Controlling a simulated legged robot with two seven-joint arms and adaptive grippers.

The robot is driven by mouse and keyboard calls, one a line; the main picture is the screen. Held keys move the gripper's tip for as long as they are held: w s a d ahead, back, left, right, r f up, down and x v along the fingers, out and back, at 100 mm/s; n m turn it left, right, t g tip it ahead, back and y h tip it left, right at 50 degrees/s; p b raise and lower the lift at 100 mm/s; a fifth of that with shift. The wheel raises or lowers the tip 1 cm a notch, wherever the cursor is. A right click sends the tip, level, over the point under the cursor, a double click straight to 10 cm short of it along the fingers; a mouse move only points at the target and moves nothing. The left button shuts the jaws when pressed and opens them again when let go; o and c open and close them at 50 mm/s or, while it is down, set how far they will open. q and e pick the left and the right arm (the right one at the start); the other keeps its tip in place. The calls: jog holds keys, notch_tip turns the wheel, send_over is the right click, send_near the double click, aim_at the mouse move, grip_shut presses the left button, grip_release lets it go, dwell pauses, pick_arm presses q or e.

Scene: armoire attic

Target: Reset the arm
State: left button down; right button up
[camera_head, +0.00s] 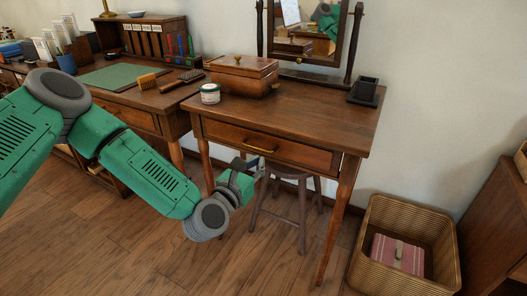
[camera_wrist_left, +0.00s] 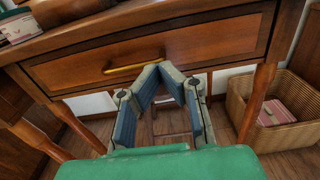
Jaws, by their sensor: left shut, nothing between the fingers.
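My left arm comes in from the left in the head view, its green links reaching to the front of the dressing table. My left gripper (camera_head: 256,166) is just in front of the table's drawer, near the brass handle (camera_head: 259,148). In the left wrist view the gripper (camera_wrist_left: 167,70) has its fingertips together and holds nothing. The brass handle (camera_wrist_left: 133,69) shows just beyond the fingers, and the drawer (camera_wrist_left: 210,50) is closed. I cannot tell from these views whether the fingers touch the handle. My right gripper is not in view.
A wooden box (camera_head: 243,75), a white jar (camera_head: 210,93) and a black holder (camera_head: 365,91) stand on the dressing table (camera_head: 310,105). A mirror (camera_head: 306,28) stands at its back. A stool (camera_head: 281,205) is under it. A wicker basket (camera_head: 372,262) is at right.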

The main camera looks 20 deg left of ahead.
pick_arm(q)
jog(key=s+d+f+m+g+h+p, duration=0.25)
jog(key=s+d+f+m+g, duration=0.2)
jog(key=s+m, duration=0.55)
jog(key=s+d+f+m+g+h+p, duration=0.1)
jog(key=s+d+f+m+g+p, duration=0.4)
jog(key=s+m, duration=0.45)
jog(key=s+a+f+m+g+y+p, duration=0.1)
jog(key=s+a+m+g+y+p, duration=0.3)
jog(key=s+a+m+g, duration=0.4)
jog(key=s+a+m+y, duration=0.1)
jog(key=s+a+m, duration=0.4)
jog(key=s+m, duration=0.3)
jog(key=shift+s+a, duration=0.25)
jog(key=shift+s, duration=0.05)
